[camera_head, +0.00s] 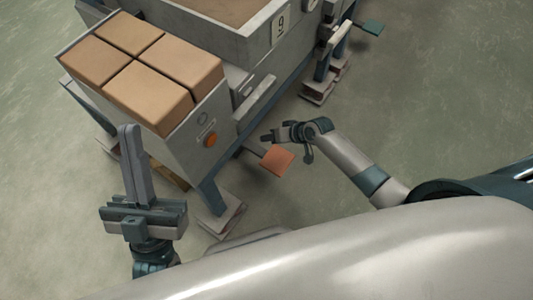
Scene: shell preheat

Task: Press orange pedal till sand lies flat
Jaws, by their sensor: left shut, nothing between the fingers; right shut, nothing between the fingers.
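The orange pedal (277,160) sticks out on a dark arm from the near side of the machine, low over the floor. My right gripper (267,137) is shut and empty; in the picture it lies just above the pedal's upper left edge. I cannot tell whether it touches the pedal. The sand (205,8) shows as a brown surface in the grey bin at the top, cut off by the frame; I cannot tell how flat it is.
A teal pedal (372,27) sits at upper right. Machine legs stand on footed plates (219,217). The floor at right is clear.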

